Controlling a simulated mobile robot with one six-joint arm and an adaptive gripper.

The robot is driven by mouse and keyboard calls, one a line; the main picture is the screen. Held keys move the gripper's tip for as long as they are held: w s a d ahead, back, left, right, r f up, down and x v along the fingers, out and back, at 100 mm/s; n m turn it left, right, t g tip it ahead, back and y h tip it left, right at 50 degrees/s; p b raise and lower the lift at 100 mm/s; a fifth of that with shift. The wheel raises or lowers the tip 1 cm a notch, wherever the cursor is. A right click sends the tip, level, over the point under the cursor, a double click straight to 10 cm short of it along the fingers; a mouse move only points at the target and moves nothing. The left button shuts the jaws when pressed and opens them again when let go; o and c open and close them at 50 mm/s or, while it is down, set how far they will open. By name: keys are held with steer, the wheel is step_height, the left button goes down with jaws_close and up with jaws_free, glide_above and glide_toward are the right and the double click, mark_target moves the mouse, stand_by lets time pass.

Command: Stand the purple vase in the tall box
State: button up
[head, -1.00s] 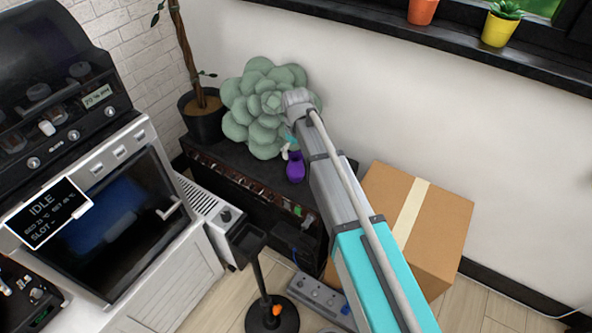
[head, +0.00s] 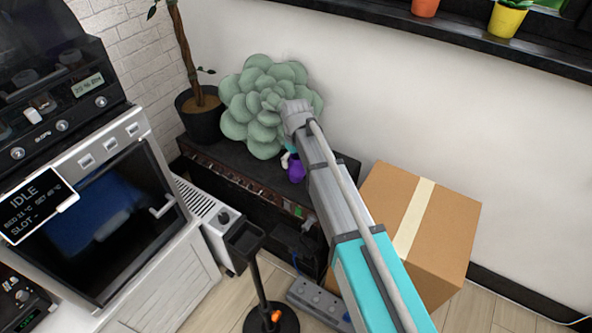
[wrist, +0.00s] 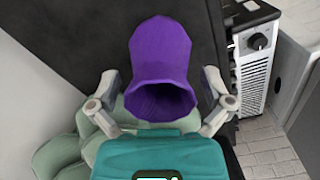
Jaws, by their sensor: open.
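The purple vase (head: 296,171) stands on a low black cabinet (head: 232,164), partly hidden by my arm in the head view. In the wrist view the purple vase (wrist: 163,68) fills the middle, its open mouth facing the camera. My gripper (wrist: 158,82) is open, with one finger on each side of the vase; I cannot tell if either touches it. In the head view my gripper (head: 288,160) is small and mostly hidden by the arm. I cannot make out a tall box for certain; a closed brown cardboard box (head: 446,225) with pale tape stands right of the cabinet.
A large green succulent (head: 262,105) sits on the cabinet right beside my gripper. A potted tree (head: 202,122) stands at the back left. A black stand (head: 262,290), a white unit (head: 203,215) and a power strip (head: 318,297) are in front of the cabinet.

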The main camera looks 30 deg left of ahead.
steer(key=shift+c, duration=0.3)
steer(key=c, duration=1.2)
steer(key=shift+r, duration=0.15)
steer(key=s+d+r+p, duration=0.3)
steer(key=r+p, duration=0.1)
steer(key=s+d+r+p, duration=0.3)
steer(key=d+r+p, duration=0.1)
steer(key=s+d+r+p, duration=0.3)
steer(key=r+p, duration=0.1)
steer(key=p, duration=0.1)
steer(key=shift+d+r, duration=0.35)
steer(key=shift+r, duration=0.05)
